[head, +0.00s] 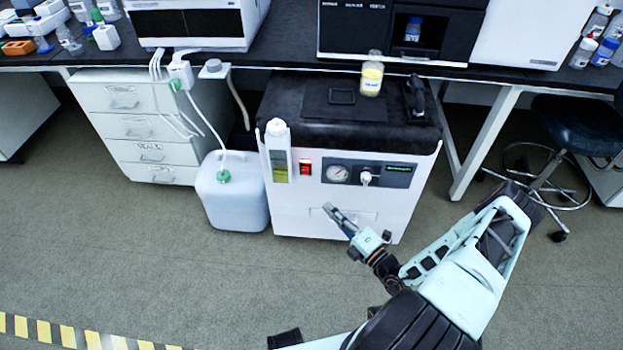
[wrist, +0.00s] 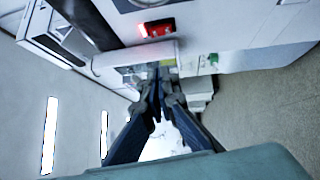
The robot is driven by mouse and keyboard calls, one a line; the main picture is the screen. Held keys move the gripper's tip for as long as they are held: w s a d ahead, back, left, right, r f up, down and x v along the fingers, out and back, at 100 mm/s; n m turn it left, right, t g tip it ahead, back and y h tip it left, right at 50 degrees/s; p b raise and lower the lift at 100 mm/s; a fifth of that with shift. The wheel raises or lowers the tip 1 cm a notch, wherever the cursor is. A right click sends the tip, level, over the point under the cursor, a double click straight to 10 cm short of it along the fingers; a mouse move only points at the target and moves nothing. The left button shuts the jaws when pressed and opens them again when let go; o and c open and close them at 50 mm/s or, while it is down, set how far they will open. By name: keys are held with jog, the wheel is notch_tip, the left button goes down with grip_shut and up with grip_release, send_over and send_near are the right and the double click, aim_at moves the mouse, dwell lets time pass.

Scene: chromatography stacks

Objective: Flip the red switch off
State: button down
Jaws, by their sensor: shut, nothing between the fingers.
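The red switch (head: 305,168) is on the front panel of the white machine (head: 310,220), left of the round gauge. It also shows near the top of the wrist view (wrist: 157,28), with a bright glow at its left end. My gripper (head: 328,208) is shut and empty in front of the machine. In the head view its fingertips lie below and to the right of the switch. In the wrist view the fingertips (wrist: 156,85) are below the switch in the picture. I see no contact between fingers and switch.
A gauge (head: 337,173) and a green display (head: 400,168) are right of the switch. A white jug (head: 232,195) with tubing is on the floor at left. A yellow-filled bottle (head: 371,75) stands on top. The front floor is clear.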

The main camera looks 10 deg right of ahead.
jog(key=b, duration=0.1)
send_near(304, 169)
jog(key=a, duration=0.4)
jog(key=shift+w+d+b, duration=0.2)
jog(key=shift+w+b, duration=0.1)
jog(key=shift+w, duration=1.05)
jog(key=shift+w+d+b, duration=0.2)
jog(key=shift+w+b, duration=0.1)
jog(key=shift+w, duration=1.05)
jog(key=shift+w+d+r, duration=0.15)
jog(key=shift+w+r, duration=0.05)
jog(key=shift+w, duration=0.1)
jog(key=shift+s, duration=0.1)
